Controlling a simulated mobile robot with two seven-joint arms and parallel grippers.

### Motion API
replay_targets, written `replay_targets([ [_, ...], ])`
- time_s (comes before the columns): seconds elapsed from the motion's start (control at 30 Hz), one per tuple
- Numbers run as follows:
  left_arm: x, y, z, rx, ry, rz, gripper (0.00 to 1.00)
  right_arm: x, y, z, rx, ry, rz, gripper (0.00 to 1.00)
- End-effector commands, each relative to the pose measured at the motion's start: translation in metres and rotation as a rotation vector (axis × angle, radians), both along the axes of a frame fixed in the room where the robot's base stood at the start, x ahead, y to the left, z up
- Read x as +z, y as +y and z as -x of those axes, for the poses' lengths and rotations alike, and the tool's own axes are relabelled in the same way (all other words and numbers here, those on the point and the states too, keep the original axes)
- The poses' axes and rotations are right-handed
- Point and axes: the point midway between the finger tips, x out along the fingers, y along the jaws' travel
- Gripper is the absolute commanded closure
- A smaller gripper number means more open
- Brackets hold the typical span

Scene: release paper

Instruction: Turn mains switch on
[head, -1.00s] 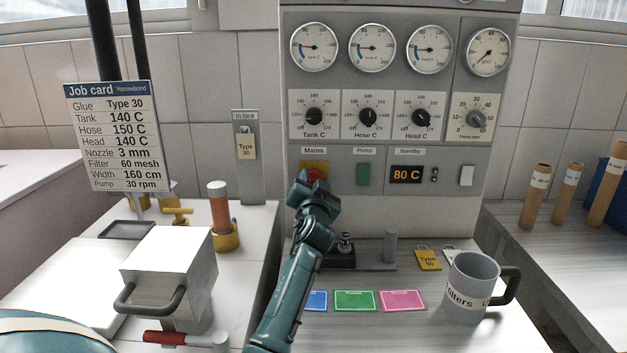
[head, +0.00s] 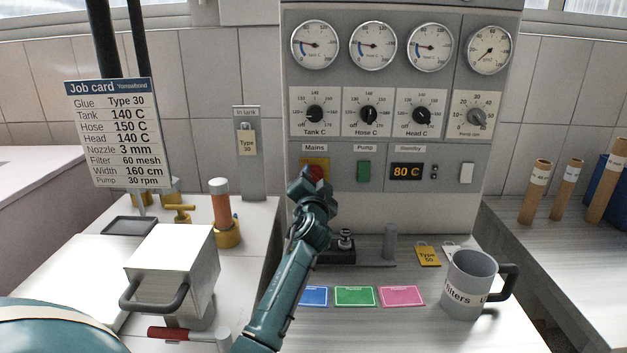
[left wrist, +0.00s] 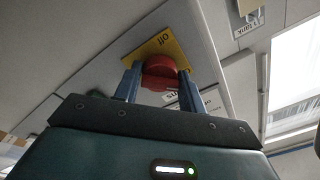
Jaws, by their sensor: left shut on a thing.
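The mains switch is a red knob (head: 316,173) on a yellow plate (head: 322,161), under the "Mains" label on the grey control panel. My left gripper (head: 311,179) is at it and hides part of the knob and plate in the head view. In the left wrist view the two fingers (left wrist: 159,80) stand on either side of the red knob (left wrist: 160,68), shut on it. The yellow plate (left wrist: 152,50) behind it shows the word "Off". How far the knob is turned I cannot tell. My right gripper is not in view.
Dials and gauges sit above. A grey mug (head: 468,283) and coloured cards stand on the bench below. A job card (head: 118,135) is at the left.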

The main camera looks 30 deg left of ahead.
Motion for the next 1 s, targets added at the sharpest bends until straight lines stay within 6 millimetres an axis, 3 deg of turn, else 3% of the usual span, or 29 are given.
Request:
replay_targets([
  [0.07,0.001,-0.002,-0.001,-0.003,0.0,-0.005,0.82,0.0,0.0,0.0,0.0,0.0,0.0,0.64],
  [0.1,0.001,-0.002,-0.001,-0.003,0.0,-0.005,0.56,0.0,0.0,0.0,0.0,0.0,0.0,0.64],
  [0.3,0.0,-0.001,0.0,-0.001,0.001,-0.002,0.4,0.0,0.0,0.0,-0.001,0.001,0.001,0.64],
  [0.67,-0.002,-0.004,0.005,-0.001,0.001,-0.001,0.39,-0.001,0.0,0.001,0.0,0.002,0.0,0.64],
  [1.0,-0.009,-0.037,0.059,-0.002,0.0,0.001,0.39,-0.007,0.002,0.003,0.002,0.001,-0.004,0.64],
])
